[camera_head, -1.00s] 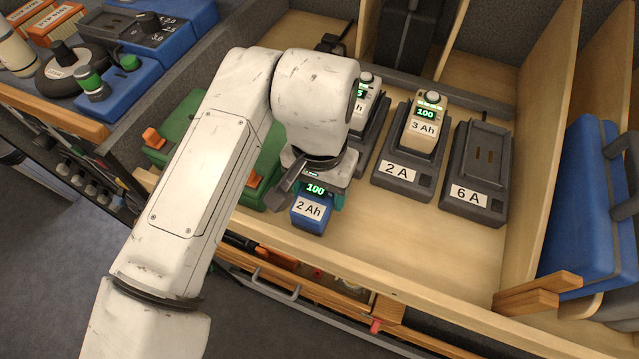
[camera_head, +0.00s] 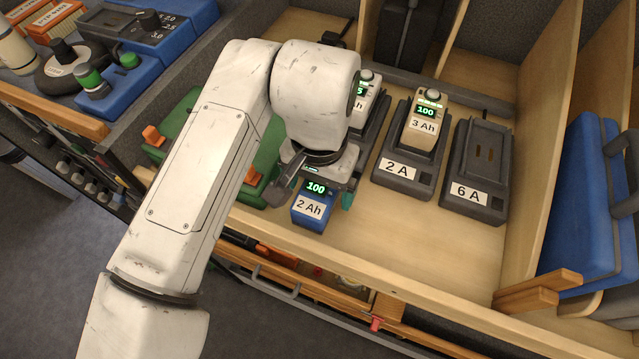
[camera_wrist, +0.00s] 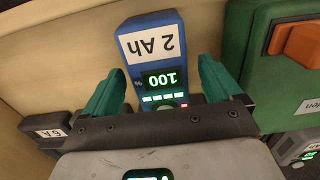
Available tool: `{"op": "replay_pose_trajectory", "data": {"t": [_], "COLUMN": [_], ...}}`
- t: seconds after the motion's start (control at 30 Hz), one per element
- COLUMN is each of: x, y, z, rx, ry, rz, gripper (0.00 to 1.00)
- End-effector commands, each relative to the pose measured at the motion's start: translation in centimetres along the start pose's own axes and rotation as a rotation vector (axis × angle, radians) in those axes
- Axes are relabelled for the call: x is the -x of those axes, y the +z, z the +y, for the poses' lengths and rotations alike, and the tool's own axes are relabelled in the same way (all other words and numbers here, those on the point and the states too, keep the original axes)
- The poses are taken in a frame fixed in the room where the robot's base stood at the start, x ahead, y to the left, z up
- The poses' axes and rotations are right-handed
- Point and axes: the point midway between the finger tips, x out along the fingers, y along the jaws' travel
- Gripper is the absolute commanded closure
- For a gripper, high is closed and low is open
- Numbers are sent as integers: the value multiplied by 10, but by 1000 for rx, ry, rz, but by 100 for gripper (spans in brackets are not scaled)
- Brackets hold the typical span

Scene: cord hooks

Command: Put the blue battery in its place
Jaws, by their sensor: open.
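The blue battery (camera_head: 313,207) has a "2 Ah" label and a green display reading 100. It rests on the wooden bench surface near its front edge. In the wrist view the blue battery (camera_wrist: 154,62) stands between the two teal fingers of my gripper (camera_wrist: 160,92), with a gap on each side. My gripper (camera_head: 318,192) is open around it. A charger marked 2 A (camera_head: 401,172) holds a pale 3 Ah battery (camera_head: 424,125). A charger marked 6 A (camera_head: 468,196) is empty. A further charger with a pale battery (camera_head: 366,100) is partly hidden by my arm.
A green case (camera_head: 190,128) with orange latches lies left of the battery; it also shows in the wrist view (camera_wrist: 275,75). A wooden divider (camera_head: 548,120) and a blue case (camera_head: 585,210) stand at the right.

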Motion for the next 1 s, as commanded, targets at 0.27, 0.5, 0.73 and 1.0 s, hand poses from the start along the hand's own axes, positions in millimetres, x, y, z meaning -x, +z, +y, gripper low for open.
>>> {"op": "replay_pose_trajectory", "data": {"t": [0.27, 0.5, 0.73, 1.0], "x": [52, 95, 113, 114], "y": [-1, -1, 0, 0], "z": [0, 0, 0, 0], "rx": [-2, -1, 0, 0], "ry": [-2, -2, 0, 1], "rz": [3, 2, 1, 0], "gripper": [8, 8, 8, 8]}}
